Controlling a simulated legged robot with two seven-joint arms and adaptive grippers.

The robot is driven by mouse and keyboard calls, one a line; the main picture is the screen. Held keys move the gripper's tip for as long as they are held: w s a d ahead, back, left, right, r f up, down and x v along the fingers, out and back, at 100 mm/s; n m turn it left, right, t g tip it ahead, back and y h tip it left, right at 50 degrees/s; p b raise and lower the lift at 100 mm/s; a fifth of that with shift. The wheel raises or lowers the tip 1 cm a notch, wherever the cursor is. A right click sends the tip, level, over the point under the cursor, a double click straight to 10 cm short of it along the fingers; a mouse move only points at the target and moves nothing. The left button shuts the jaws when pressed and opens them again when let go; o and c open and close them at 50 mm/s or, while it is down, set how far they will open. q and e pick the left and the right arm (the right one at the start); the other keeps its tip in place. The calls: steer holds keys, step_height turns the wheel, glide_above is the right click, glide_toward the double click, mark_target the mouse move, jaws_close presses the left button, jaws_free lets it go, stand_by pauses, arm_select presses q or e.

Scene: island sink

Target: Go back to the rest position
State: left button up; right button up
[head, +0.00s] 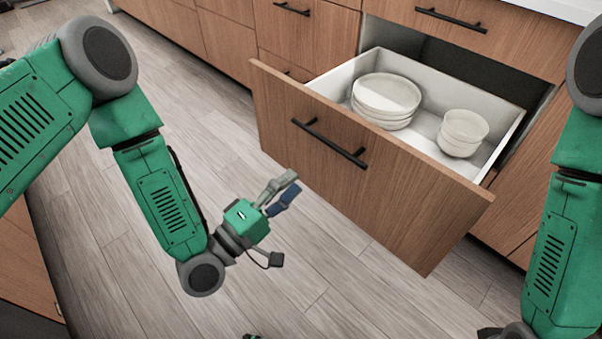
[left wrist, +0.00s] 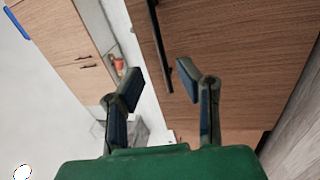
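My left gripper (head: 284,194) hangs over the floor in front of the open drawer (head: 375,180), apart from the drawer's front and to the left of its black handle. In the left wrist view its two fingers (left wrist: 156,86) stand apart with nothing between them, and the black handle (left wrist: 160,45) shows beyond them. My right arm (head: 560,250) comes down at the right edge of the head view. Its gripper is out of the picture or too cut off at the bottom edge to make out.
The open drawer holds a stack of white plates (head: 386,97) and a stack of white bowls (head: 463,130). Closed wooden cabinets (head: 225,40) run along the back. A wooden cabinet side (head: 25,265) stands at the lower left. The wood floor (head: 330,290) between is clear.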

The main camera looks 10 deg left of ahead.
arm_select(q)
steer(key=s+a+f+m+g+y+p, duration=0.5)
steer(key=s+f+m+g+p, duration=0.2)
steer(key=g, duration=0.1)
steer(key=s+a+m+g+y+p, duration=0.4)
steer(key=s+a+g+y, duration=0.3)
steer(key=s+a, duration=0.7)
steer(key=shift+s+a+r+g, duration=0.3)
steer(key=shift+s+a, duration=0.05)
steer(key=shift+s, duration=0.2)
arm_select(e)
step_height(320, 180, up, 11)
steer(key=shift+r, duration=0.15)
arm_select(q)
steer(key=shift+a, duration=0.2)
arm_select(e)
steer(key=shift+a, duration=0.3)
